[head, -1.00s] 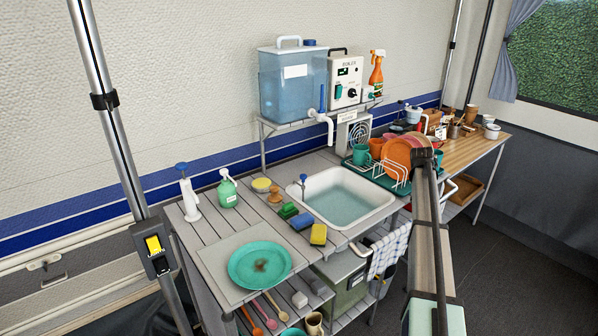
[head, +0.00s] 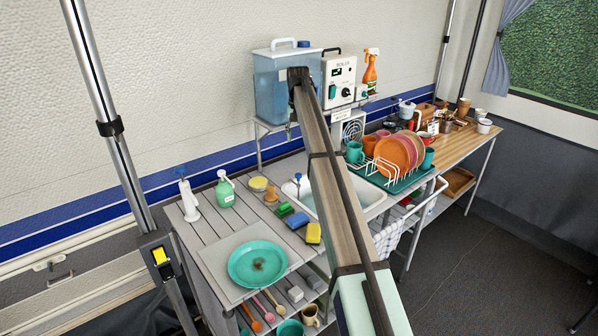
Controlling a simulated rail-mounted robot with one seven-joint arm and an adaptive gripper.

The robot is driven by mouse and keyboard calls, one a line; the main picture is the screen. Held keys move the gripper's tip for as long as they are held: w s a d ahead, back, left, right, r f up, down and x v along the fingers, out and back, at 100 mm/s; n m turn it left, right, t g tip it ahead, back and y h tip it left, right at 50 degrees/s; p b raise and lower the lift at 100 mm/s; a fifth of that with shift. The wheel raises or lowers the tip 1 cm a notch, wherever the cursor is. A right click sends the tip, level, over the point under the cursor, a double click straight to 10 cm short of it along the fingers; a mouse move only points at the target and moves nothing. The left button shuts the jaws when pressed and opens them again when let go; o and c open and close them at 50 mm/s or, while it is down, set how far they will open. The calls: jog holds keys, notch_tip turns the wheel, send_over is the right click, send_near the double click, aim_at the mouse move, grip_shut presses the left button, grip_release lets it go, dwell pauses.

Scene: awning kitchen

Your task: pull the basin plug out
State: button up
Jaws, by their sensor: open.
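The white basin (head: 371,192) is set in the slatted counter. My arm crosses in front of it and hides most of its inside, so only its left edge and right part show. A small blue-topped fitting (head: 298,179) stands at its back left corner. The plug cannot be seen. My arm rises from the lower right to a dark joint in front of the water tank (head: 270,85). My gripper is not visible, and I cannot tell where it is relative to the basin.
A green sponge (head: 285,210), a blue sponge (head: 297,220) and a yellow sponge (head: 313,233) lie left of the basin. A teal plate (head: 257,263) is at the front left. A dish rack (head: 400,178) with plates stands to the right. A boiler (head: 338,82) is behind.

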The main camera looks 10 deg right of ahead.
aim_at(298, 174)
notch_tip(298, 174, down, 16)
jog(key=p, duration=0.3)
jog(key=shift+c, duration=0.4)
grip_shut()
